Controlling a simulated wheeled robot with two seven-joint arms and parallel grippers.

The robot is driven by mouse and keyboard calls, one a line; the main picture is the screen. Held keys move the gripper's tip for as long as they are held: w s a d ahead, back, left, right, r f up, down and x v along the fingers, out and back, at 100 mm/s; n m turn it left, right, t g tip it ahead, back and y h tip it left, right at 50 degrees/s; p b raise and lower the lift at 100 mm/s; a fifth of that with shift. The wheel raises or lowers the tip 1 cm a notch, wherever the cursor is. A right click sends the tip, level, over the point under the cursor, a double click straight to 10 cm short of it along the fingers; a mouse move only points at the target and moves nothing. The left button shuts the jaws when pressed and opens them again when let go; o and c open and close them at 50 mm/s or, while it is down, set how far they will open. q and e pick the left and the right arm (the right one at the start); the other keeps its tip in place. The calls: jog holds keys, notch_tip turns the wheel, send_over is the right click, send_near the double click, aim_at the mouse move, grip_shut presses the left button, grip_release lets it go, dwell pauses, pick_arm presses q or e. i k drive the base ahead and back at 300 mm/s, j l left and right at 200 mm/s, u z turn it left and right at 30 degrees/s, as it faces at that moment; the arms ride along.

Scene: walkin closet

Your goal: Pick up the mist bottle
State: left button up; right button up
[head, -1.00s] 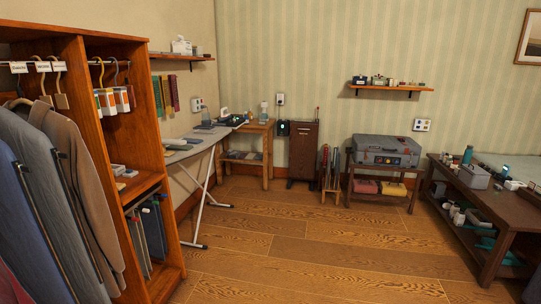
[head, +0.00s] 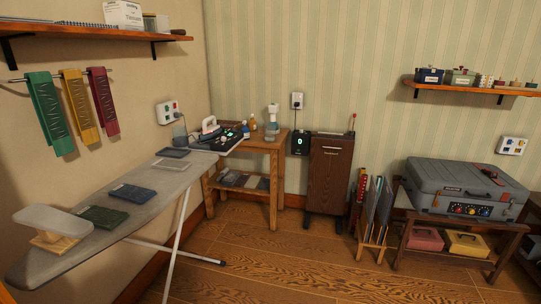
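A bottle with a white top and a clear bluish body (head: 271,129), which looks like the mist bottle, stands upright on the small wooden side table (head: 262,148) against the back wall. It is at mid-picture in the head view, apart from me. Small bottles stand close to it, and a dark panel-like item (head: 232,138) lies to its left. Its fine details are too small to tell. Neither of my grippers shows in the head view.
An ironing board (head: 150,208) with folded cloths stands at the left, its far end by the side table, with an iron (head: 209,126) there. A brown cabinet (head: 329,175) stands right of the table. The wooden floor (head: 300,260) in front is clear.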

aim_at(245, 130)
jog(key=i, duration=3.2)
